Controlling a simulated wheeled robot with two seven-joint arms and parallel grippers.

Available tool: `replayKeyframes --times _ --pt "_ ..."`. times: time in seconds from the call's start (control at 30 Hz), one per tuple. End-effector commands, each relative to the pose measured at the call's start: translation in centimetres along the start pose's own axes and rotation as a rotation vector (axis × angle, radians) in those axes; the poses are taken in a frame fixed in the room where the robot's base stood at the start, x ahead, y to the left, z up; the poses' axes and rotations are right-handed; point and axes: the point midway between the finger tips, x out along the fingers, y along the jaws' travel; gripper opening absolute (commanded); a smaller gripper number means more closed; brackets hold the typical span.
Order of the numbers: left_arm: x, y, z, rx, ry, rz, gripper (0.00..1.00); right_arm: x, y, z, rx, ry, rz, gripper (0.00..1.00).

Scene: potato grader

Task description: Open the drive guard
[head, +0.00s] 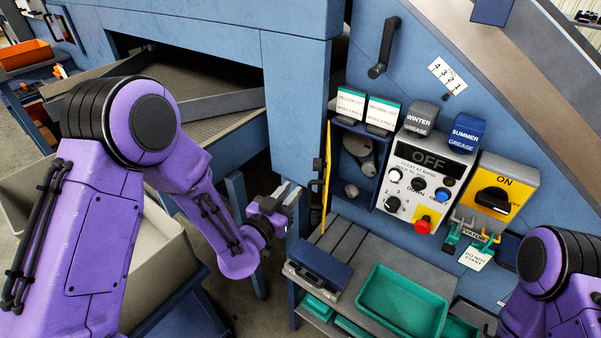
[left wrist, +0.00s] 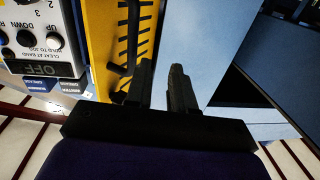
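The drive guard (head: 325,180) is a yellow panel at the left edge of the open drive compartment (head: 357,160). It stands swung out, nearly edge-on in the head view, with pulleys and a belt showing inside. In the left wrist view the guard (left wrist: 104,30) shows its yellow face with black slots and a dark handle bar (left wrist: 125,62). My left gripper (head: 290,192) is just left of the guard. Its fingers (left wrist: 162,85) are apart with nothing seen between them; the left finger is close to the bar, contact unclear. My right arm is at the lower right; its fingers are not clearly visible.
A control panel (head: 430,165) with knobs and a red button is right of the compartment. A yellow isolator switch (head: 497,190) stands further right. Below, a grey shelf holds a blue case (head: 318,268) and a green tray (head: 402,300). A crank (head: 383,50) hangs above.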

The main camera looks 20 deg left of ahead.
Motion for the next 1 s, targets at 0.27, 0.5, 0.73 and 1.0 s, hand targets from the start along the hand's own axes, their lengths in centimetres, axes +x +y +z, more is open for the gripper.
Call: replayKeyframes --times 0.27,0.5,0.73,1.0 --pt "5.1 -0.1 -0.1 -0.002 -0.002 -0.002 0.23 -1.8 0.2 -0.8 0.000 0.000 0.000 0.93" --pt "5.9 0.0 0.1 -0.003 -0.003 -0.001 0.23 -1.8 0.2 -0.8 0.000 0.000 0.000 0.93" --pt "5.9 0.0 0.1 -0.002 -0.003 -0.001 0.00 -1.8 0.2 -0.8 0.000 0.000 0.000 0.93" --pt "5.8 0.0 0.1 -0.002 -0.003 -0.001 0.00 -1.8 0.2 -0.8 0.000 0.000 0.000 0.93"
